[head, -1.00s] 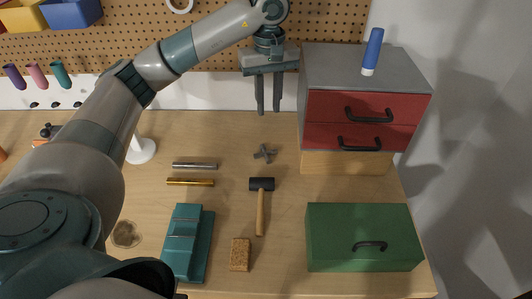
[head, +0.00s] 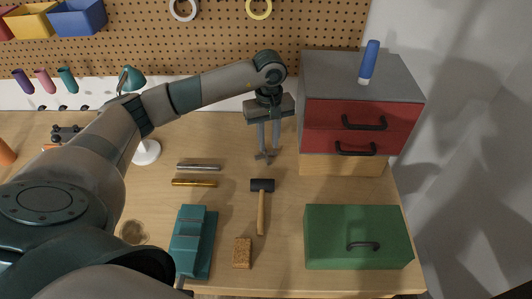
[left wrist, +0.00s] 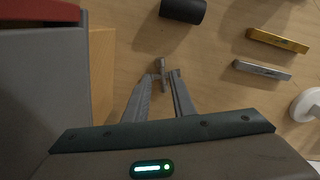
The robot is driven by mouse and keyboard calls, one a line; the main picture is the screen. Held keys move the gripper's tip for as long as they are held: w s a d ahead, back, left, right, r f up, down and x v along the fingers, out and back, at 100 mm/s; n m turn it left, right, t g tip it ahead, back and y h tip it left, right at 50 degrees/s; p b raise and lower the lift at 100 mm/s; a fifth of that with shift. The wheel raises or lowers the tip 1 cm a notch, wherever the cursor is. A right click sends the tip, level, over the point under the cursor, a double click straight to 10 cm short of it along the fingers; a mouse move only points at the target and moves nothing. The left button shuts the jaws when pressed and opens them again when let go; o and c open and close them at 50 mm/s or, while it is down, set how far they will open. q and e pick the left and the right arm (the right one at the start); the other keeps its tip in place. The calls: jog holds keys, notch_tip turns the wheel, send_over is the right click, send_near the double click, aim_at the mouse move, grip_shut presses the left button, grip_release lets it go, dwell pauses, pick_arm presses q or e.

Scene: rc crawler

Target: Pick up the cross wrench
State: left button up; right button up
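The cross wrench (head: 264,157) is a small grey metal cross lying on the wooden workbench, in front of the red drawer unit. My left gripper (head: 268,150) points down right at it, and its fingertips partly cover it. In the left wrist view the cross wrench (left wrist: 163,72) shows at the tips of the left gripper (left wrist: 162,78), with part of it between the two fingers. The fingers are apart, and I see no firm closure on the wrench. My right gripper is not in view.
A black-headed hammer (head: 262,203) lies just in front of the wrench. Silver (head: 199,167) and gold (head: 194,183) bars lie to its left. The red drawer unit (head: 345,129) stands close on the right, with a green box (head: 357,237) in front of it.

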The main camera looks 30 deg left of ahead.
aim_at(268, 158)
pick_arm(q)
jog(key=shift+f, duration=0.1)
jog(key=shift+s+d+f+p, duration=0.1)
jog(key=shift+s+f+p, duration=0.05)
jog(key=shift+f+p, duration=0.35)
jog(key=shift+s+d+f+p, duration=0.15)
jog(key=shift+f+p, duration=0.15)
jog(key=shift+p, duration=0.3)
notch_tip(268, 158, down, 2)
jog(key=shift+s+p, duration=0.15)
jog(key=shift+p, duration=0.45)
jog(key=shift+f, duration=0.7)
